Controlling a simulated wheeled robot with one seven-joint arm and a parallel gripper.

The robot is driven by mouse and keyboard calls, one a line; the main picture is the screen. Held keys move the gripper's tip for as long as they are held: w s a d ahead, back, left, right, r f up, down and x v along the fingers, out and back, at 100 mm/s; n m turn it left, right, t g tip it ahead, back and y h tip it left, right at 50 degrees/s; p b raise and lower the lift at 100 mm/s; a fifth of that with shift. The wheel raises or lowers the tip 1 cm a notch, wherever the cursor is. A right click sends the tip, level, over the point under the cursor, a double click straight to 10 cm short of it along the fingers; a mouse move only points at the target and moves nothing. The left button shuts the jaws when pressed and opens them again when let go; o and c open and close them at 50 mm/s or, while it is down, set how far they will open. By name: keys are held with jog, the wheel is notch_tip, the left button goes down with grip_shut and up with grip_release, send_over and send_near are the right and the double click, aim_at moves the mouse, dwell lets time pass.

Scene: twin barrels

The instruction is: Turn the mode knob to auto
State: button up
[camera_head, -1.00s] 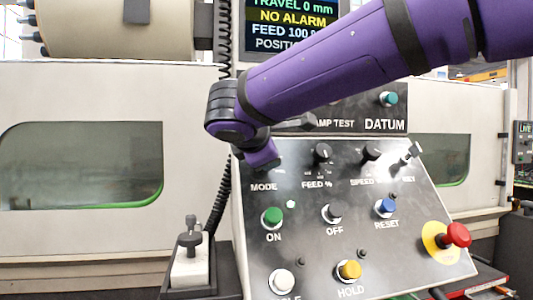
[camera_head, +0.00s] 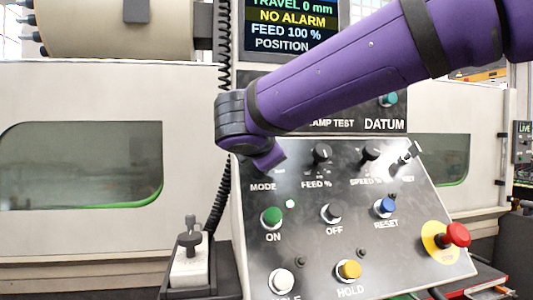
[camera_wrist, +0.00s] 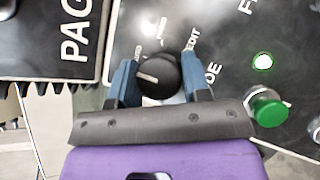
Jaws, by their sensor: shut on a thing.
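The mode knob (camera_wrist: 157,76) is black and round with a white pointer line, and it shows in the wrist view between my fingertips. Its pointer aims to the left in that picture. The EDIT label (camera_wrist: 192,40) lies above and right of it; other small labels above and left are glared or too blurred to read. My gripper (camera_wrist: 160,80) is shut on the knob, one blue finger on each side. In the head view my gripper (camera_head: 270,160) is above the MODE label (camera_head: 263,187) and hides the knob.
The sloped panel holds the feed knob (camera_head: 322,153), speed knob (camera_head: 371,152), green ON button (camera_head: 271,217), blue reset button (camera_head: 385,207) and red emergency button (camera_head: 457,235). A coiled cable (camera_head: 224,60) hangs left of my wrist. The display (camera_head: 290,25) reads NO ALARM.

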jog(key=o, duration=0.9)
jog(key=shift+r, duration=0.1)
jog(key=v, duration=1)
jog(key=shift+s, duration=0.4)
jog(key=s+d+f+m+g+h, duration=0.1)
jog(key=d+f+m+g, duration=0.15)
jog(key=d, duration=0.55)
jog(key=s+d+f+m+g, duration=0.1)
jog(key=d+f+m+g, duration=0.2)
jog(key=d, duration=0.4)
jog(key=s+d+f+m+g+h, duration=0.1)
jog(key=s+d+f+m, duration=0.15)
jog(key=d+m, duration=0.4)
jog(key=s+d+f+m+g+y, duration=0.2)
jog(key=s+d+f+m+y, duration=0.2)
jog(key=s+d+f+m, duration=0.7)
jog(key=shift+s+d+f+m+y, duration=0.35)
jog(key=shift+s+d+f, duration=0.3)
jog(key=shift+s+d, duration=0.25)
